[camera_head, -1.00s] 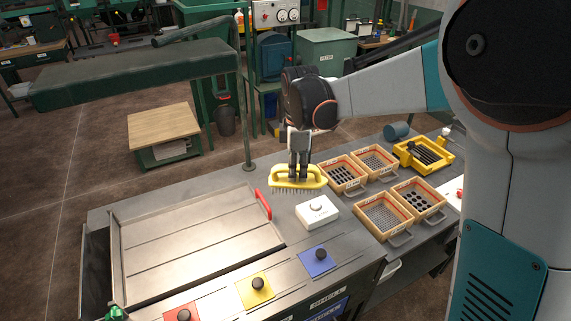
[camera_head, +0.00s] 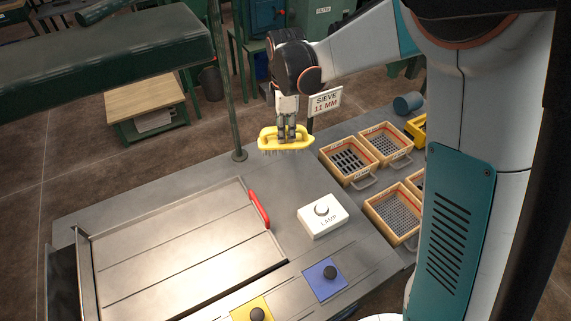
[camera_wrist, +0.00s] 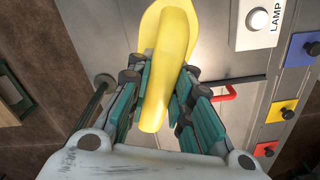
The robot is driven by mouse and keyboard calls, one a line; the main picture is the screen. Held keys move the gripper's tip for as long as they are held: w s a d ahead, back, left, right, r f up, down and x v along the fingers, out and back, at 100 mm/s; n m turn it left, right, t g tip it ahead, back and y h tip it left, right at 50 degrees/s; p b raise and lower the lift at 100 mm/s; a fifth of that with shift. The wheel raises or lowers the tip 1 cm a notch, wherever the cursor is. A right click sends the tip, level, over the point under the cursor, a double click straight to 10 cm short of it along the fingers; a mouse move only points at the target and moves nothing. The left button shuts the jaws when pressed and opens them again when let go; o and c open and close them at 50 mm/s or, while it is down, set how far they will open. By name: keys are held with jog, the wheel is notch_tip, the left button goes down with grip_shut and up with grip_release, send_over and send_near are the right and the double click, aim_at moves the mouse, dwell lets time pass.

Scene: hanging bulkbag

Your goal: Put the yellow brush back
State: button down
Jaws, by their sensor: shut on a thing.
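The yellow brush (camera_head: 284,138) hangs bristles down from my gripper (camera_head: 287,134) in the head view. It is above the far edge of the grey bench, near the post. My gripper's fingers are shut on its handle. In the wrist view the yellow brush (camera_wrist: 168,70) lies lengthwise between the two teal-padded fingers of my gripper (camera_wrist: 160,95). The bristles are hidden in the wrist view. In the head view they point down, and I cannot tell their exact height above the bench.
Wooden sieve boxes (camera_head: 346,160) stand right of the brush, with a "SIEVE 11 MM" sign (camera_head: 326,102) behind. A white lamp button box (camera_head: 322,216) and a red handle (camera_head: 259,210) are nearer. A green post (camera_head: 228,80) rises close left of the brush. The metal tray (camera_head: 180,250) is bare.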

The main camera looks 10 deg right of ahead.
notch_tip(320, 180, down, 13)
jog(key=shift+r+b, duration=0.1)
jog(key=shift+b, duration=1.15)
jog(key=shift+f, duration=0.25)
jog(key=c, duration=1.4)
grip_release()
jog(key=shift+r, duration=0.1)
jog(key=shift+c, duration=0.2)
jog(key=shift+r, duration=0.1)
